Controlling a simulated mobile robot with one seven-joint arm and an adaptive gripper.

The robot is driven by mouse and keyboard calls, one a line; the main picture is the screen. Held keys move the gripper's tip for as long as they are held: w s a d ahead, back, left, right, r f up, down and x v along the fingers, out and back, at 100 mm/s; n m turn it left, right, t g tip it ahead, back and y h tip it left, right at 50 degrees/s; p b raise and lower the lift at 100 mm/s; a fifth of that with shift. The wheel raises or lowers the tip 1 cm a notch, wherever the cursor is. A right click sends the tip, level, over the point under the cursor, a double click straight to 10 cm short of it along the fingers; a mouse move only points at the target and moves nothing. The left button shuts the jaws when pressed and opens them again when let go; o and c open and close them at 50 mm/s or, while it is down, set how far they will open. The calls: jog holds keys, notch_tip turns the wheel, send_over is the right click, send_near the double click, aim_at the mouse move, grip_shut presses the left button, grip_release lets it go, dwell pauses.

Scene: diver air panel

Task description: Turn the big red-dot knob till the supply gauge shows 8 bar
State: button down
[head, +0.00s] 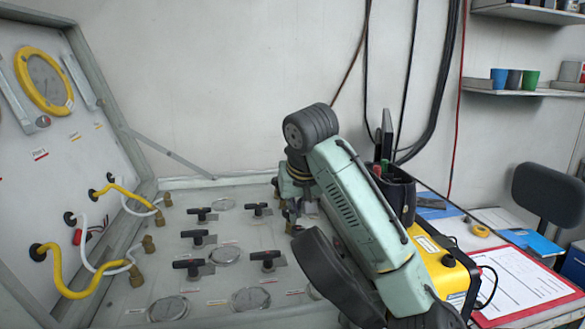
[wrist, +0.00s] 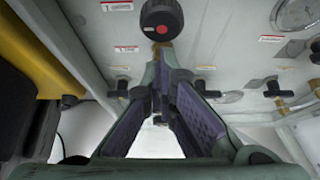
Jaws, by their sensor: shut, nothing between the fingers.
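The big black knob with a red dot (wrist: 162,18) is at the top of the wrist view, on the grey panel. My gripper (wrist: 166,75) is just below it in that picture, its fingers drawn together and holding nothing; I see no grip on the knob. In the head view my gripper (head: 291,215) is low over the panel's right side, partly behind my arm, and the knob is hidden. A round gauge (wrist: 298,14) is at the wrist view's upper right, its reading too small to tell. I cannot tell which gauge is the supply one.
The panel (head: 225,230) bears several black T-handles (head: 188,264) and gauges (head: 250,298). A yellow-rimmed gauge (head: 20,68) is on the raised lid at left. Yellow hoses (head: 70,293) loop there. A yellow case (head: 448,272) and a table with a clipboard (head: 515,285) are at right.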

jog(key=shift+a+f, duration=0.3)
jog(key=shift+a, duration=0.5)
jog(key=shift+s, duration=0.15)
jog(key=shift+s+a+f, duration=0.1)
jog(key=shift+s+a, duration=0.05)
jog(key=shift+r, duration=0.25)
jog(key=shift+w+d+r, duration=0.1)
jog(key=shift+r, duration=1.35)
jog(key=shift+w+d+r, duration=0.1)
jog(key=shift+r, duration=1.35)
jog(key=shift+r, duration=0.1)
